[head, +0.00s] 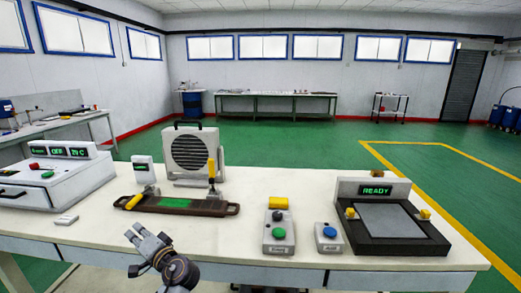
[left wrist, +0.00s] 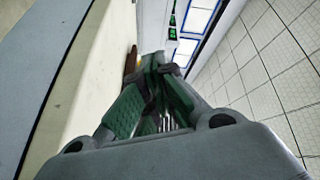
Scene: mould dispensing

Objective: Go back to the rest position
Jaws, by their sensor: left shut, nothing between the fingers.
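My left gripper (head: 138,237) is at the front edge of the white table (head: 300,185), left of the middle in the head view. It is shut and empty, apart from everything on the table. Its green-padded fingers (left wrist: 152,105) fill the middle of the left wrist view, with the table edge to their left. My right gripper is not in view.
On the table stand a control box (head: 58,180) at left, a brown tray (head: 178,207), a fan unit (head: 194,155), a green-button box (head: 279,236), a blue-button box (head: 328,238) and a black device (head: 395,230) reading READY. Green floor (head: 290,145) lies clear behind.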

